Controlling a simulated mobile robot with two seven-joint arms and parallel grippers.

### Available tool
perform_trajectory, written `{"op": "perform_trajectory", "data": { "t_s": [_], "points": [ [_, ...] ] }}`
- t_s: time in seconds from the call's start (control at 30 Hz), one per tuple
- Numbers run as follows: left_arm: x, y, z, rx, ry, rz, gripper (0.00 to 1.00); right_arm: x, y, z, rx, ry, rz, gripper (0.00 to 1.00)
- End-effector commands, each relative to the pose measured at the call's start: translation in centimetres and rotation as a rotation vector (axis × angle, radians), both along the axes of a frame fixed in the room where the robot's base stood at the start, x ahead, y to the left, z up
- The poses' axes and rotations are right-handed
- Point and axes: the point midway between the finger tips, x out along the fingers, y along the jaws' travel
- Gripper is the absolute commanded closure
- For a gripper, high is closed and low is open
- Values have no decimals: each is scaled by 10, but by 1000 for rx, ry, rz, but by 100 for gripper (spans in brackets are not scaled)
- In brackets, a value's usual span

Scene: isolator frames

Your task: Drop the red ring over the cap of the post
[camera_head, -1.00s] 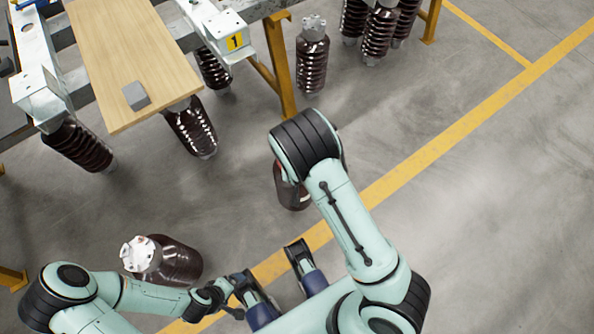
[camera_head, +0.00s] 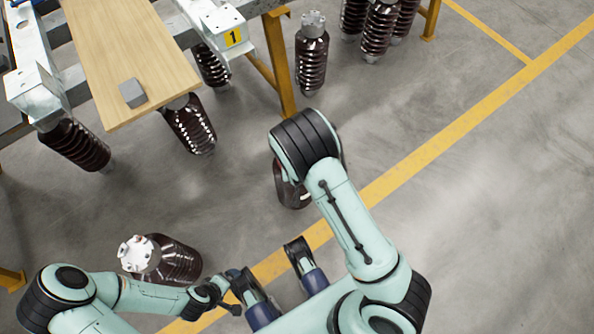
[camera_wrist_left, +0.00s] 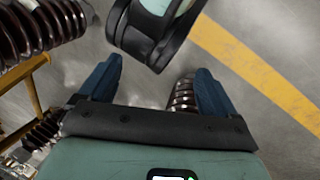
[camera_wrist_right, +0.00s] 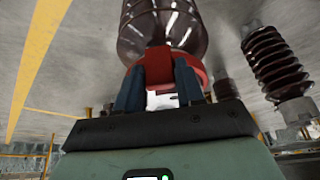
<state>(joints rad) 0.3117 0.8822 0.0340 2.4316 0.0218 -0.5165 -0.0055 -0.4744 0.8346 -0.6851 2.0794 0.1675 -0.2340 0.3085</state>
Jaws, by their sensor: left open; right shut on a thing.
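In the right wrist view, the red ring (camera_wrist_right: 197,72) is between the blue fingers of my right gripper (camera_wrist_right: 157,68), which is shut on it. The ring is at the end of a brown glossy post (camera_wrist_right: 165,28), beside a white cap (camera_wrist_right: 161,100). I cannot tell whether the ring is around the cap or only in front of it. In the head view, a brown post (camera_head: 289,192) is partly hidden under my right arm, and its cap and the ring are hidden. In the left wrist view, my left gripper (camera_wrist_left: 157,68) is open and empty.
Another brown post with a white cap (camera_head: 137,254) is beside my left arm. A wooden board (camera_head: 135,55) carries a small grey block (camera_head: 132,93). More ribbed posts (camera_head: 312,60) are at the back. The grey floor at right is clear, crossed by yellow lines (camera_head: 440,150).

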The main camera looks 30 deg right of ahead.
Motion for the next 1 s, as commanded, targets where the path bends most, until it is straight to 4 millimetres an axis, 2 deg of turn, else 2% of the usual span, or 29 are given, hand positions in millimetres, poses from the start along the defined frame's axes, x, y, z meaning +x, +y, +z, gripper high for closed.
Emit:
{"op": "perform_trajectory", "data": {
  "t_s": [1.0],
  "points": [
    [19,10,-15,25,-51,21,9,0,0,-20,0,0,0,94]
  ]
}}
